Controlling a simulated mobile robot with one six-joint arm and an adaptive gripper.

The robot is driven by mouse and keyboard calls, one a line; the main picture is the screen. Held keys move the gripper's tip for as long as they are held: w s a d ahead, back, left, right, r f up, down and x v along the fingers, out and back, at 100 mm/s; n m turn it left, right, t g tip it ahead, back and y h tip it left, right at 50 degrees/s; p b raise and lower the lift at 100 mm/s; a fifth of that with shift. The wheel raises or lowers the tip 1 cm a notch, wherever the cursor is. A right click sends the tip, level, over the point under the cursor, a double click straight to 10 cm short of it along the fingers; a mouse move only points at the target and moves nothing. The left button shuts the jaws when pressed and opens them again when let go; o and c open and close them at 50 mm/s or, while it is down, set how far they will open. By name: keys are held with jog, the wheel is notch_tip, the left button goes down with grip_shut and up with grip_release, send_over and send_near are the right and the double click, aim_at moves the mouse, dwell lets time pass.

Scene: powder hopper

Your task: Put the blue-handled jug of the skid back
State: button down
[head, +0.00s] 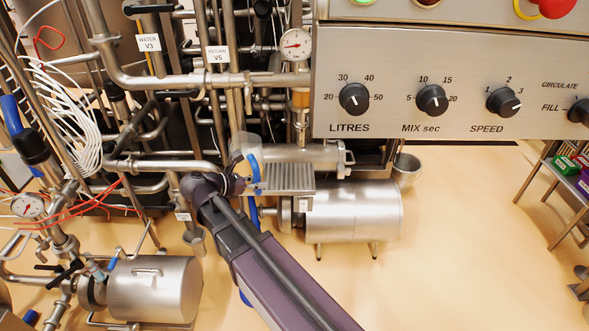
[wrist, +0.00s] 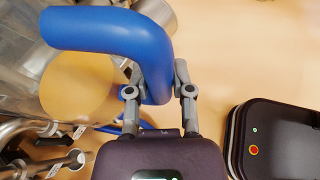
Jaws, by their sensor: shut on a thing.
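The jug (head: 246,147) is clear, with a thick blue handle (head: 254,172). In the head view it is held up in front of the skid's pipes, just left of a small ribbed metal shelf (head: 288,178). My gripper (head: 257,187) is shut on the handle. In the wrist view the blue handle (wrist: 110,30) passes between the fingers of my gripper (wrist: 160,82), and the clear jug wall (wrist: 28,62) is at the left. Whether the jug touches the shelf I cannot tell. Its base is partly hidden.
A steel motor drum (head: 352,212) is under the shelf, and a steel cup (head: 407,168) is right of it. Pipes and valves crowd the left. The control panel (head: 450,70) overhangs at upper right. The floor (head: 460,230) at right is mostly clear.

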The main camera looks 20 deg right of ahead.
notch_tip(320, 180, up, 15)
jog(key=p, duration=1.4)
jog(key=shift+a, duration=0.15)
